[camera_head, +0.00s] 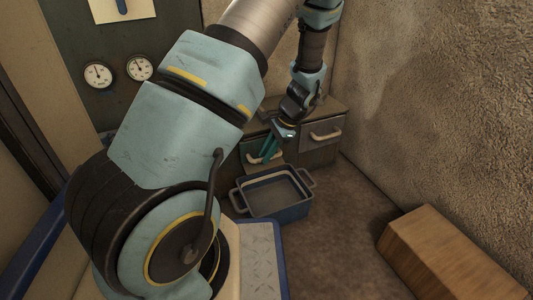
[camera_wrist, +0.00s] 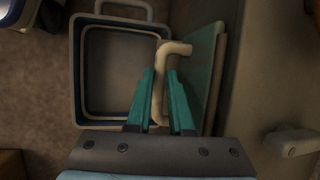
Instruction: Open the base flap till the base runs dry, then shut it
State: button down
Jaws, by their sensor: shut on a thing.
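The base flap (camera_wrist: 203,62) is a flat panel low on the base, with a pale bent handle (camera_wrist: 175,48). In the wrist view it seems to stand a little out from the base face, with a dark gap behind its edge. My gripper (camera_wrist: 160,76) has its teal fingers on either side of the handle and is shut on it. In the head view my gripper (camera_head: 271,149) reaches down to the flap's handle (camera_head: 256,160), partly covering the flap. No flow from the flap shows in either view.
A blue two-handled tray (camera_head: 285,214) stands on the floor in front of the flap; whether it holds liquid is unclear. A second panel (camera_head: 334,124) with its own pale handle (camera_head: 325,135) is at the right. A wooden block (camera_head: 440,250) lies right, by the rough wall.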

jog(key=shift+r+p, duration=0.15)
jog(key=shift+p, duration=0.3)
jog(key=shift+s+d+r+m+g+h+p, duration=0.1)
jog(key=shift+r+m+g+h+p, duration=0.55)
jog(key=shift+g+p, duration=1.35)
jog(key=shift+s+d+r+g+h+p, duration=0.1)
jog(key=shift+r+g+h+p, duration=0.25)
jog(key=shift+r+g+p, duration=1.6)
jog(key=shift+s+f+m+g+h+p, duration=0.1)
jog(key=shift+f+m+g+h+p, duration=0.55)
jog(key=shift+p, duration=2.65)
jog(key=shift+w+r+g, duration=0.1)
jog(key=shift+r+g, duration=0.2)
jog(key=shift+r, duration=0.15)
jog(key=c, duration=0.8)
grip_release()
jog(key=shift+a, duration=0.1)
jog(key=p+v, duration=0.2)
jog(key=v, duration=0.8)
jog(key=shift+w+r, duration=0.25)
jog(key=shift+r, duration=0.05)
